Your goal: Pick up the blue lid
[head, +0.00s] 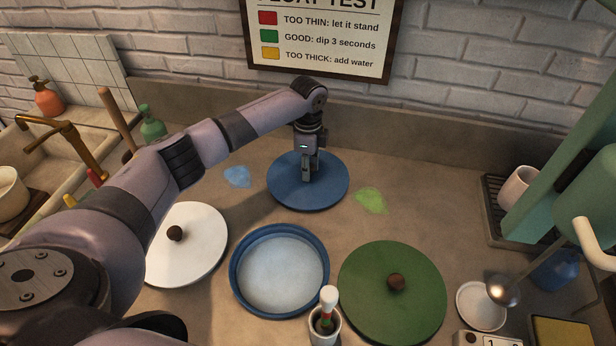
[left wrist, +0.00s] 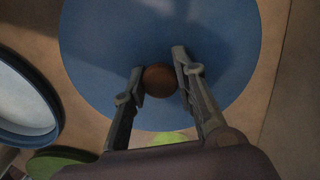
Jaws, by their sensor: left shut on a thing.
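The blue lid (head: 328,192) is a flat round disc at the back of the counter, near the wall ledge. In the left wrist view the blue lid (left wrist: 110,40) fills the upper middle, with a round brown knob (left wrist: 159,80) on it. My left gripper (head: 307,176) points straight down over the lid's middle. In the left wrist view the fingers of my left gripper (left wrist: 159,76) stand on either side of the knob, shut on it. The head view hides the knob behind the fingers. I cannot tell whether the lid touches the counter. My right gripper is not in view.
A blue-rimmed round pan (head: 234,282) with pale contents stands in front, between a white lid (head: 198,252) and a green lid (head: 418,295). A cup with a brush (head: 325,325) stands at the front. Blue and green smears mark the counter beside the blue lid. A sink is at left.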

